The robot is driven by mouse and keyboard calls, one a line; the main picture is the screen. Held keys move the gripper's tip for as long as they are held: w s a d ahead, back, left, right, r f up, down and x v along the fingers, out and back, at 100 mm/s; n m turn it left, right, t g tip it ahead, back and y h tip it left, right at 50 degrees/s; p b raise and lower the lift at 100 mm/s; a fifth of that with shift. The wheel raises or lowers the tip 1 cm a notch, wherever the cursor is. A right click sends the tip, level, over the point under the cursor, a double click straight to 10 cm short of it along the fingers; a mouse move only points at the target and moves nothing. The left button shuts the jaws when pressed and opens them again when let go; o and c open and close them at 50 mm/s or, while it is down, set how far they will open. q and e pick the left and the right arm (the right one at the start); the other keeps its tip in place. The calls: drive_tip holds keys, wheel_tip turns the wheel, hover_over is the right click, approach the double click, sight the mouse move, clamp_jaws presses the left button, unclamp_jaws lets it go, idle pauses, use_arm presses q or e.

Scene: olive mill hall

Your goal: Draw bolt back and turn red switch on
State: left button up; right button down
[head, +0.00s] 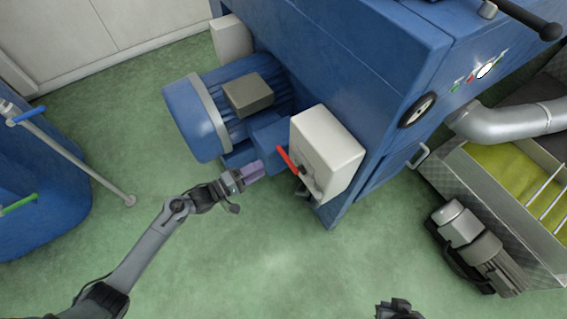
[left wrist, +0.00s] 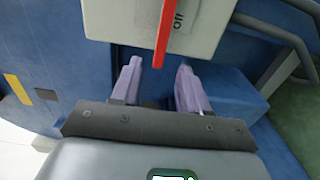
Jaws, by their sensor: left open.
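The red switch (head: 287,159) is a lever on the front of a pale switch box (head: 335,150) mounted on the blue machine. In the left wrist view, the red switch (left wrist: 163,35) hangs down beside the label "Off" on the box (left wrist: 112,20). My left gripper (head: 252,172) is open and empty, with purple fingers, just left of the lever and apart from it. In the wrist view the lever's tip lies between the fingertips (left wrist: 158,72). A dark metal part (head: 302,188) below the lever may be the bolt; its position is unclear. A dark piece, perhaps my right gripper (head: 398,309), shows at the bottom edge.
A blue motor (head: 205,110) stands behind my left gripper. A blue vessel (head: 35,190) with a pipe is at the left. A metal trough (head: 485,190) and a small motor (head: 470,240) are at the right. The green floor (head: 270,265) in front is clear.

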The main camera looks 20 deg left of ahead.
sight(284, 154)
use_arm(q)
drive_tip(key=shift+b+x, duration=2.35)
drive_tip(key=shift+x, duration=3.15)
drive_tip(key=shift+a+f, duration=0.1)
drive_tip(key=shift+f, duration=0.1)
drive_tip(key=shift+c, duration=0.2)
clamp_jaws()
